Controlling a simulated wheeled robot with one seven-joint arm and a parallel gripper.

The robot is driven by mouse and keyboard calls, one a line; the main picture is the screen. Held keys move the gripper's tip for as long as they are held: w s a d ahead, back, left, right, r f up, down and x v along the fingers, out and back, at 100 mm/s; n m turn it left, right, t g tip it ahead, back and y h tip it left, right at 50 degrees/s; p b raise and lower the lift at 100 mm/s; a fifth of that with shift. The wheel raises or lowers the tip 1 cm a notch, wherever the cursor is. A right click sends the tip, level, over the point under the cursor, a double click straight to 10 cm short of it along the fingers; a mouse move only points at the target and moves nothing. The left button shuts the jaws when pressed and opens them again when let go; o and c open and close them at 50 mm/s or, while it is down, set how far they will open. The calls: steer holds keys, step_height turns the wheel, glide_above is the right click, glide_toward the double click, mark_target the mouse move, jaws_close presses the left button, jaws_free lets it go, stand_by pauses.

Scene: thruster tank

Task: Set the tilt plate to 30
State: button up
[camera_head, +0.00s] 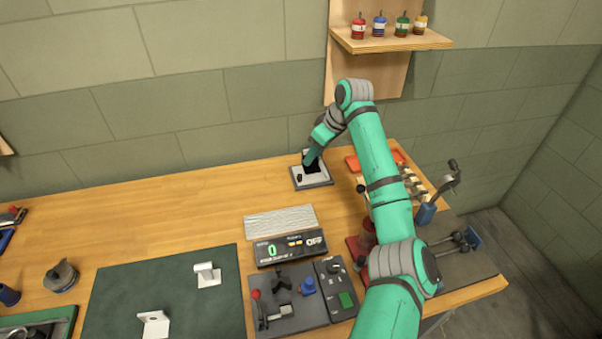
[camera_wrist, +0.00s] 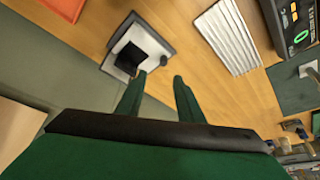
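What looks like the tilt plate (camera_head: 322,180) is a small light-grey plate on a dark base at the back of the wooden table. In the wrist view the plate (camera_wrist: 150,45) is at the upper left, with a black patch on its face. I cannot read any angle marks on it. My gripper (camera_head: 312,160) points down over it in the head view and hides part of it. In the wrist view my gripper (camera_wrist: 160,76) has its two green fingers apart with only table between them. The plate lies beyond the left fingertip; I cannot tell whether they touch.
A ribbed light pad (camera_head: 280,222) and a black display box (camera_head: 290,247) showing a green 0 stand in front. A lever panel (camera_head: 288,305) is nearer. A red tray (camera_head: 375,160) is to the right, below a shelf (camera_head: 392,42) with bottles. Table left of the plate is clear.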

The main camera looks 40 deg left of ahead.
mark_target(300, 175)
steer(key=x, duration=1.1)
steer(key=shift+s+f, duration=0.1)
steer(key=shift+s, duration=0.3)
jaws_close()
